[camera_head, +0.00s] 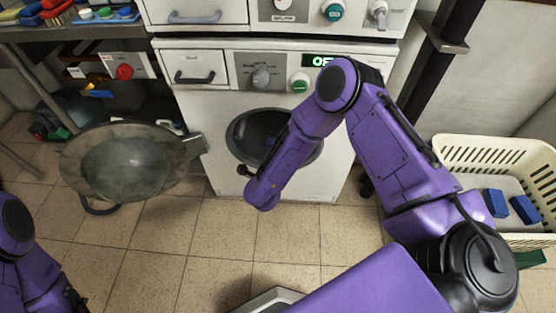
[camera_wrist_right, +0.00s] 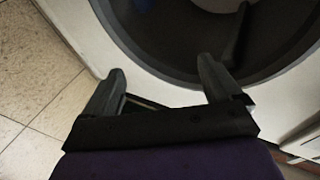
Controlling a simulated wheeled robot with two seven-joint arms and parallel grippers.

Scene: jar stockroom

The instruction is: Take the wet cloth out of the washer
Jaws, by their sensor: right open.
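The white washer (camera_head: 330,180) stands ahead with its round door (camera_head: 125,165) swung open to the left. Its dark drum opening (camera_head: 255,125) is partly hidden behind my right arm. My right gripper (camera_wrist_right: 161,66) is open, with nothing between its fingers, near the rim of the opening in the right wrist view. A dark paddle-like shape and a pale grey area show inside the drum (camera_wrist_right: 165,30). I cannot make out the wet cloth for certain. My left arm shows at the lower left of the head view, but its gripper is not visible.
A cream basket (camera_head: 480,150) with blue blocks (camera_head: 496,203) stands on the floor at right. Another white appliance (camera_head: 215,12) sits above the washer. A cluttered shelf (camera_head: 90,32) is at the upper left. Tiled floor (camera_head: 150,250) in front is largely clear.

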